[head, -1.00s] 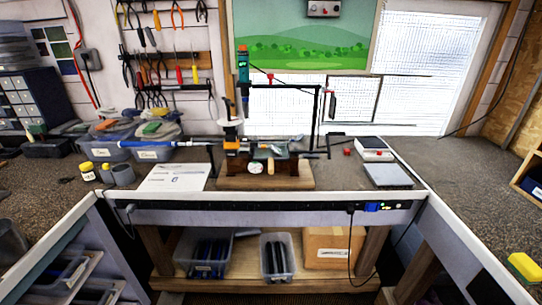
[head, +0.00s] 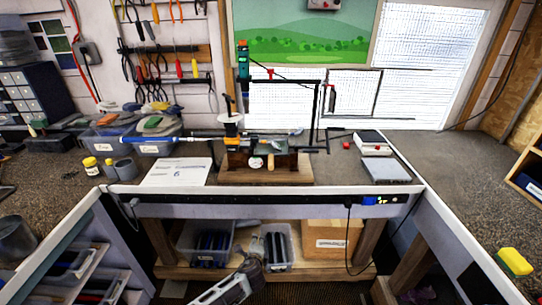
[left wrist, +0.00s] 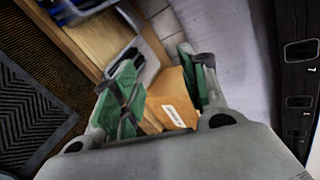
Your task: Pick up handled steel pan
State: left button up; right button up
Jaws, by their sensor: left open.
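I cannot make out a handled steel pan with certainty. A round grey metal vessel (head: 14,238) stands at the left edge of the head view, cut off by the frame, and no handle shows on it. My left gripper (head: 252,266) is low at the bottom middle of the head view, in front of the bench's lower shelf and far from that vessel. In the left wrist view its green-padded fingers (left wrist: 162,62) are spread apart with nothing held, and the cardboard box (left wrist: 172,97) shows beyond them. My right gripper is not seen.
Clear bins (head: 205,245) and a cardboard box (head: 332,238) sit on the lower shelf. A clamp stand with a golf shaft (head: 165,140) is on the bench. A yellow sponge (head: 515,261) lies on the right bench, which has free room.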

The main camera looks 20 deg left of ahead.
pick_arm(q)
jog(key=w+d+r+m+t+p, duration=0.1)
jog(key=d+r+t, duration=0.1)
jog(key=r, duration=0.8)
jog(key=w+d+r+m+t, duration=0.1)
jog(key=w+d+r+m, duration=0.1)
jog(key=r, duration=0.8)
jog(key=t+y+p, duration=0.1)
jog(key=t+y, duration=0.1)
jog(key=t, duration=0.1)
send_near(272, 169)
jog(key=w, duration=0.2)
jog(key=shift+a+m, duration=0.4)
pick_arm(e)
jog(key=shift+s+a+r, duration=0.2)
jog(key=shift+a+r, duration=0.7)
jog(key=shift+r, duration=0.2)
pick_arm(q)
jog(key=shift+w, duration=0.1)
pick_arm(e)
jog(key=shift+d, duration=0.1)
